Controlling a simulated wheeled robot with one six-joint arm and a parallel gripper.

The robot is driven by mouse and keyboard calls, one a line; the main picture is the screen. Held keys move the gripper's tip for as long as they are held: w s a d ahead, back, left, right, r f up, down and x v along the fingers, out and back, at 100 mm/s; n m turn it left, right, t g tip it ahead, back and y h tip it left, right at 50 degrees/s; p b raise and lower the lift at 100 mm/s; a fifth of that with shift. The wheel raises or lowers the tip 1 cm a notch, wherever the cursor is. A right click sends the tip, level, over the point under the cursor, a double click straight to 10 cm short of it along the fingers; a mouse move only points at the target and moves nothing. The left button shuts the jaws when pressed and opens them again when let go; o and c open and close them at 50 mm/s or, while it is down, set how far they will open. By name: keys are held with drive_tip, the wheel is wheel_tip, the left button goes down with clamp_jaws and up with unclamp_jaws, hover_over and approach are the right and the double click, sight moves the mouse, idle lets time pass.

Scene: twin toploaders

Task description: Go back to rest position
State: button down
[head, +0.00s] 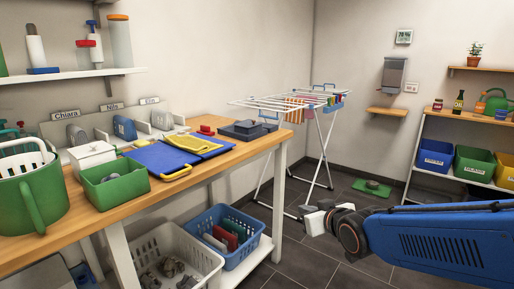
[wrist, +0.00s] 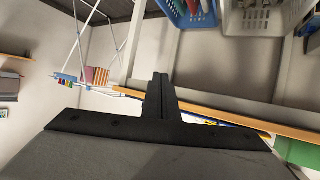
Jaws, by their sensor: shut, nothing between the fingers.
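My gripper (wrist: 161,80) shows in the wrist view as two dark fingers pressed together, shut and empty. In the head view my blue arm reaches in from the right edge, low over the floor, with its wrist end right of the blue basket (head: 224,240). The fingers cannot be made out in that view. The wrist view appears upside down, with the blue basket (wrist: 190,14) at its top and the table edge (wrist: 220,117) running behind the fingers. The gripper touches nothing that I can see.
A white basket (head: 170,240) stands below. A drying rack (head: 318,130) stands behind my arm. Shelves with bins (head: 436,156) are at right. Dark floor lies between.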

drive_tip(key=s+d+f+m+g+h, duration=0.1)
drive_tip(key=s+d+g, duration=0.1)
drive_tip(key=s+d, duration=0.3)
drive_tip(key=s+d+f+m+g+h, duration=0.1)
drive_tip(key=s+d+f+g, duration=0.1)
drive_tip(key=s, duration=1)
drive_tip(key=s+d+f+m+g+h, duration=0.1)
drive_tip(key=s+d+m+g+h, duration=0.1)
drive_tip(key=s+d, duration=0.5)
drive_tip(key=shift+s+d+f+g, duration=0.25)
drive_tip(key=shift+s+d+g, duration=0.05)
drive_tip(key=shift+s+g, duration=0.6)
